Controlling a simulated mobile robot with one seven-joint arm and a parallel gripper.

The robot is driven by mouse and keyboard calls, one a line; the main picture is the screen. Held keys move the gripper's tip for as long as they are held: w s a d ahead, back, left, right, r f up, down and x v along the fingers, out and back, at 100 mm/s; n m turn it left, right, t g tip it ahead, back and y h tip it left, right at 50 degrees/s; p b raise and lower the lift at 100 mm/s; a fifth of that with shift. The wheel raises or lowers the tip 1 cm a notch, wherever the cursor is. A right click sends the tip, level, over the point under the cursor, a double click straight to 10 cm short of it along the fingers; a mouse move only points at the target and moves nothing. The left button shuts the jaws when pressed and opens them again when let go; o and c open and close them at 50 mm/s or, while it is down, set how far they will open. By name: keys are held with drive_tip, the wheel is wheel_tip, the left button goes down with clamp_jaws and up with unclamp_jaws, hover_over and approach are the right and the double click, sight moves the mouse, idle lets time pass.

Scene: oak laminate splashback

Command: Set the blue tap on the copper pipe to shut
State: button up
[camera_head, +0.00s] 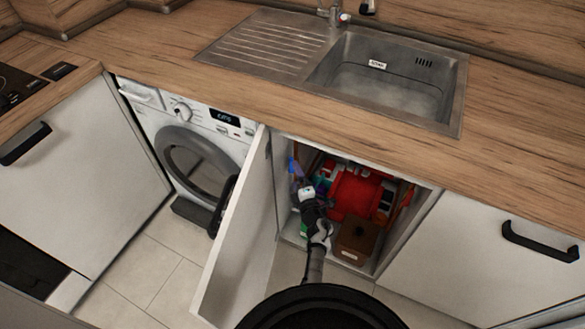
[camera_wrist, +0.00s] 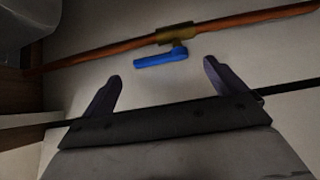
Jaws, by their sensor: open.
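In the wrist view the copper pipe (camera_wrist: 105,52) runs across the pale cabinet wall, rising to the right. A brass valve body (camera_wrist: 175,34) sits on it. The blue tap lever (camera_wrist: 160,57) points left from the valve, roughly parallel to the pipe. My gripper (camera_wrist: 160,83) is open, its two dark fingers apart and empty. The lever lies beyond the fingertips, between them in the picture, with no contact visible. In the head view my gripper (camera_head: 296,179) is inside the open sink cabinet at its left side, near a small blue patch (camera_head: 291,165) that looks like the lever.
The open cabinet door (camera_head: 242,240) stands left of my arm. Red items (camera_head: 353,192) and a brown box (camera_head: 356,238) crowd the cabinet right of my arm. The worktop (camera_head: 270,85) with the sink (camera_head: 385,80) lies above. A washing machine (camera_head: 190,140) stands left.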

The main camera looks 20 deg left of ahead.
drive_tip(key=shift+x, duration=2.4)
drive_tip(key=shift+c, duration=0.5)
drive_tip(key=c, duration=1.3)
drive_tip(key=shift+f+b, duration=0.1)
drive_tip(key=shift+b, duration=0.2)
